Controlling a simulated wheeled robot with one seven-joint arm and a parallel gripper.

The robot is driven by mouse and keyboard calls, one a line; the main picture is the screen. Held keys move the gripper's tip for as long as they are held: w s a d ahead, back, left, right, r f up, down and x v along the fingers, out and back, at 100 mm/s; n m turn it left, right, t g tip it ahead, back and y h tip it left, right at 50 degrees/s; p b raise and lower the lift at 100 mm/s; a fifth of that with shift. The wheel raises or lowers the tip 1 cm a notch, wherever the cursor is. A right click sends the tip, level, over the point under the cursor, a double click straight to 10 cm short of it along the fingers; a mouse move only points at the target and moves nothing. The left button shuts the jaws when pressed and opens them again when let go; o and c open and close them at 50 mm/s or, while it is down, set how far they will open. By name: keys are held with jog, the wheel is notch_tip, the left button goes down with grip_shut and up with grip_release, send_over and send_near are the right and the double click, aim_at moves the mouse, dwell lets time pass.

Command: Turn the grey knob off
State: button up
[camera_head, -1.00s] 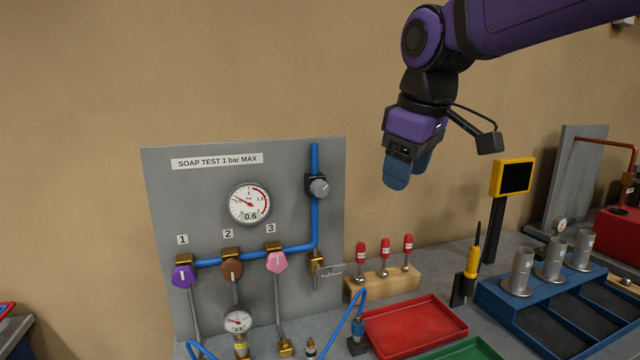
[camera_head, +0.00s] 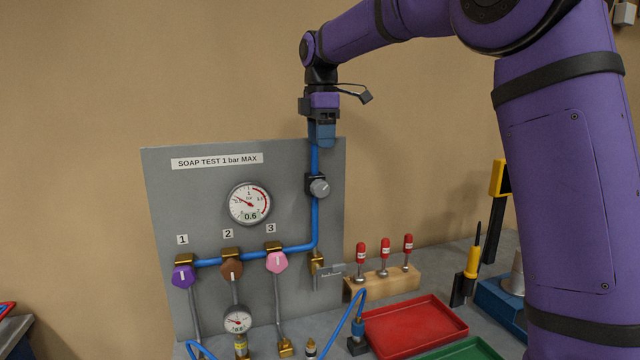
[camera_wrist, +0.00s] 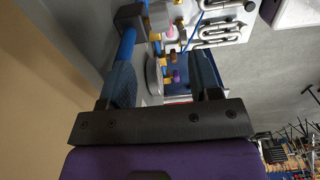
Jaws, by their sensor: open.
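The grey knob (camera_head: 319,188) is a round dial on a dark block, set on the upright blue pipe (camera_head: 315,228) at the right of the grey panel (camera_head: 205,215). A light mark on its face looks tilted. My gripper (camera_head: 322,136) points down above the knob, near the panel's top edge and apart from the knob. In the wrist view my gripper (camera_wrist: 162,60) has its two blue fingers spread wide with nothing held between them. The grey knob (camera_wrist: 158,16) shows near the top there, beyond the fingertips.
The panel holds a round gauge (camera_head: 250,203) reading 0.6. Below are a purple knob (camera_head: 184,276), a brown knob (camera_head: 231,268) and a pink knob (camera_head: 277,262). A wooden block (camera_head: 385,286) with red-handled tools and a red tray (camera_head: 415,326) stand at right.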

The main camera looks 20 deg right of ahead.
aim_at(314, 184)
notch_tip(314, 184, down, 11)
jog(key=shift+w+r, duration=0.1)
jog(key=shift+w, duration=0.05)
dwell(0.4)
jog(key=c, duration=0.9)
jog(key=shift+a+h, duration=0.15)
jog(key=shift+h, duration=0.25)
jog(key=h, duration=0.3)
jog(key=shift+a+h, duration=0.25)
jog(key=shift+h, duration=0.05)
jog(key=shift+a+f+h, duration=0.1)
jog(key=shift+f+h, duration=0.05)
jog(key=shift+h, duration=1)
jog(key=shift+a+f+h, duration=0.1)
jog(key=shift+h, duration=1.05)
